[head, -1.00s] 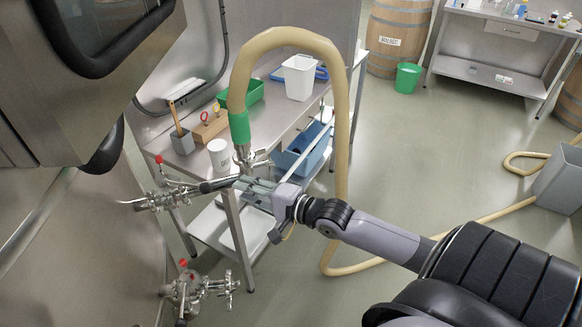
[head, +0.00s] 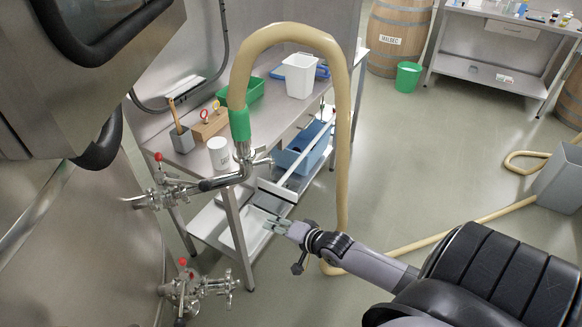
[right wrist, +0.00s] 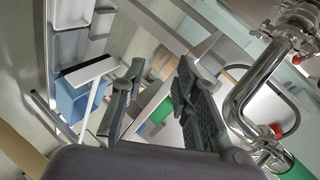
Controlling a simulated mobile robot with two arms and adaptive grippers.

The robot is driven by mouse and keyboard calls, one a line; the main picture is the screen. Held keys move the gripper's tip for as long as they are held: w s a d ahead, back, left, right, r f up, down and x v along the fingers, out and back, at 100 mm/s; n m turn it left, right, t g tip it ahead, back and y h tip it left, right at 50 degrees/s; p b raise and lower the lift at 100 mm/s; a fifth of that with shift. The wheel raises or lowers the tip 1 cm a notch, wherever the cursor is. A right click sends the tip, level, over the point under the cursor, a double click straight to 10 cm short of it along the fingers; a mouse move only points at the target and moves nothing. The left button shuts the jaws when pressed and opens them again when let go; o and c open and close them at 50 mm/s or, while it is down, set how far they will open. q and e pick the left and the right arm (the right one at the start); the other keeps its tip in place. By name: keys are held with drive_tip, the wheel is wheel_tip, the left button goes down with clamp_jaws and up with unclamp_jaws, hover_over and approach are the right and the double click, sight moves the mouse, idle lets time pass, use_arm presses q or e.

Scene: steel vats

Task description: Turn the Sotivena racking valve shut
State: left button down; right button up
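An upper steel valve (head: 160,192) with a red knob sits on the tank wall at the left. A dark-sleeved pipe (head: 218,182) runs from it to the green-collared hose. A lower steel valve (head: 190,288), also red-topped, sits below it. No name shows on either, so I cannot tell which is Sotivena. My right gripper (head: 277,231) is open and empty, below and right of the hose fitting, touching neither valve. In the right wrist view its fingers (right wrist: 157,100) stand apart, with a bent steel pipe (right wrist: 255,95) to their right. My left gripper is not in view.
A beige hose (head: 343,130) loops up from the fitting and down to the floor behind my right arm. A steel bench (head: 210,160) with a white cup (head: 219,152), a white bin (head: 299,75) and a green tray (head: 245,90) stands behind.

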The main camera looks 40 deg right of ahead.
drive_tip(key=s+d+f+n+g+h, duration=0.1)
drive_tip(key=s+f, duration=0.3)
drive_tip(key=f, duration=0.6)
drive_tip(key=shift+s+d+f+n+g, duration=0.15)
drive_tip(key=shift+s+n+g, duration=0.15)
drive_tip(key=shift+n+g, duration=0.25)
drive_tip(key=shift+c, duration=0.5)
